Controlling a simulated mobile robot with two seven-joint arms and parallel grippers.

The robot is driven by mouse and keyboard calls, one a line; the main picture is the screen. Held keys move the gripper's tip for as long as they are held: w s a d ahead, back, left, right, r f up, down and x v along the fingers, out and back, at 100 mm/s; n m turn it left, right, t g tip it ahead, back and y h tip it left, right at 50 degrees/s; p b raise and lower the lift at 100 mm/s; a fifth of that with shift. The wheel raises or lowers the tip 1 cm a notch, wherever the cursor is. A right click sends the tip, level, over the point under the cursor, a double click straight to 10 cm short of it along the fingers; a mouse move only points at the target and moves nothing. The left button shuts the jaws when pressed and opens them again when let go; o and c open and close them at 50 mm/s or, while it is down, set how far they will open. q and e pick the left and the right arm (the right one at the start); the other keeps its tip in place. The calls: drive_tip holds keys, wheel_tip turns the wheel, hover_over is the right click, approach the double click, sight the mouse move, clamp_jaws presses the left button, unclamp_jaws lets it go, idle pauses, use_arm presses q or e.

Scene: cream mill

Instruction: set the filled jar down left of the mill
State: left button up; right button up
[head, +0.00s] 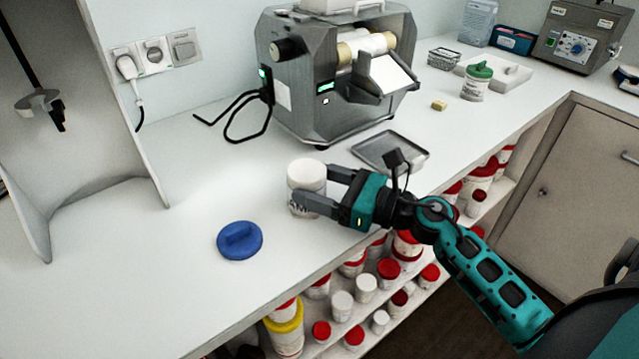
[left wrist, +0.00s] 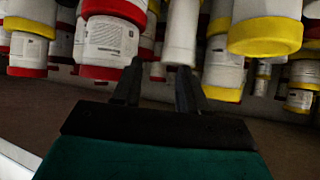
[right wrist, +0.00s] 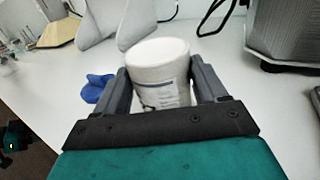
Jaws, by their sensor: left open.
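The white jar (head: 307,175), filled with white cream to its rim, stands upright on the white counter to the left of and in front of the grey mill (head: 335,75). My right gripper (head: 312,188) is closed around the jar's sides. In the right wrist view the jar (right wrist: 160,75) sits between both fingers (right wrist: 163,90), its label partly hidden.
A metal tray (head: 390,150) lies in front of the mill. A grey-white panel (head: 95,130) stands at left. Jars fill the shelves below.

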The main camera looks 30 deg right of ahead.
drive_tip(key=o, duration=0.5)
drive_tip(key=shift+c, duration=0.2)
drive_tip(key=shift+r, duration=0.25)
drive_tip(key=shift+s+d+f, duration=0.15)
drive_tip(key=shift+s+f, duration=0.05)
drive_tip(key=shift+s, duration=0.05)
drive_tip(key=b+v, duration=0.2)
drive_tip(key=v, duration=0.8)
drive_tip(key=shift+s+d+r, duration=0.1)
drive_tip(key=shift+s+d, duration=0.05)
drive_tip(key=shift+s+d+r, duration=0.1)
drive_tip(key=shift+s+d, duration=0.2)
drive_tip(key=shift+s, duration=0.1)
